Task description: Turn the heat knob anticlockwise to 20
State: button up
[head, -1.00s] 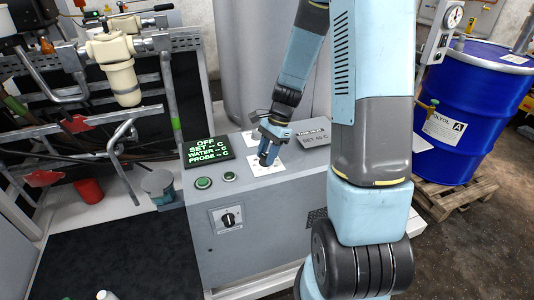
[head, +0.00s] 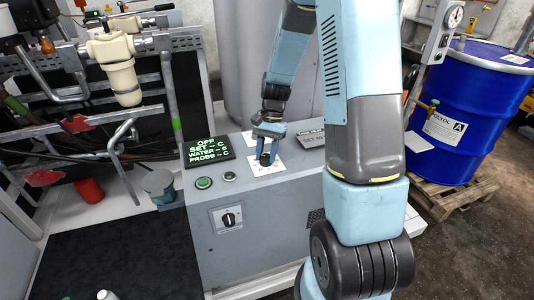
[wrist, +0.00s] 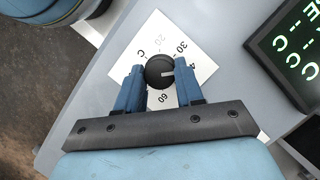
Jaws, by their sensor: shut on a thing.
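The heat knob (wrist: 158,71) is a round black knob with a white pointer line, on a white dial card (wrist: 145,32) on top of the grey cabinet. In the wrist view, 30, part of a 4 and 60 are readable on the dial. The pointer is toward the picture's right, near the partly visible 4; the right finger hides part of the scale. My gripper (wrist: 155,88) is shut on the knob, one blue finger on each side. In the head view, my gripper (head: 266,150) reaches down onto the small dark knob (head: 265,160).
The green display (head: 207,150) reads OFF, with dashes for SET, WATER and PROBE. A green button (head: 204,183) and a smaller button (head: 229,177) lie left of the dial. A black switch (head: 230,218) is on the cabinet front. A blue drum (head: 455,115) stands right.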

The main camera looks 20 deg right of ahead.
jog(key=n+h, duration=0.1)
jog(key=n, duration=0.3)
jog(key=shift+w+a+n+g+h, duration=0.1)
jog(key=shift+a+n+g+h, duration=0.05)
jog(key=shift+n+g+h, duration=0.2)
jog(key=n+h, duration=0.1)
jog(key=n, duration=0.2)
jog(key=shift+a+n+h, duration=0.1)
jog(key=shift+n+h, duration=0.15)
jog(key=shift+n, duration=0.1)
jog(key=n, duration=0.2)
jog(key=n+h, duration=0.1)
jog(key=n, duration=0.1)
jog(key=shift+a+h, duration=0.1)
jog(key=shift+h, duration=0.2)
jog(key=shift+n+t+h, duration=0.45)
jog(key=shift+n+h, duration=0.25)
jog(key=shift+n, duration=1.5)
jog(key=o, duration=1)
jog(key=shift+o, duration=0.2)
jog(key=shift+a, duration=0.1)
jog(key=v, duration=1.3)
jog(key=shift+r, duration=0.35)
